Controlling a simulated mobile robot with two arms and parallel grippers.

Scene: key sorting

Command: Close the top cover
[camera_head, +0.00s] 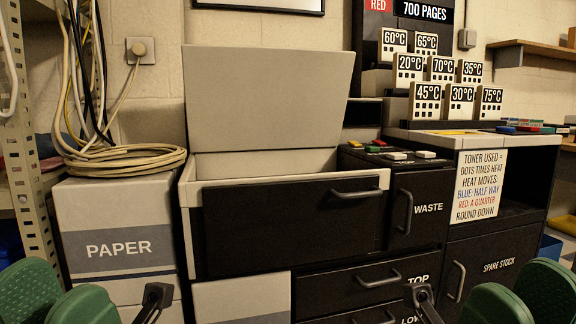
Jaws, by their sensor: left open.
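The top cover (268,97) is a large flat grey-beige panel. It stands raised, nearly upright, at the back of the machine (187,215), above an open top bay. A dark front panel with a handle (356,193) sits below the opening. My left gripper (155,298) shows only in part at the bottom edge, in front of the paper box and apart from the cover. It is open. My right gripper (421,298) shows in part at the bottom edge, before the lower drawers and away from the cover. Its jaw state is unclear.
A PAPER box (118,245) with coiled cables (120,160) on top stands left. A WASTE door (425,208), drawers (350,286) and a SPARE STOCK cabinet (490,268) lie right. Temperature blocks (460,101) stand behind. Small coloured pieces (395,154) lie right of the opening.

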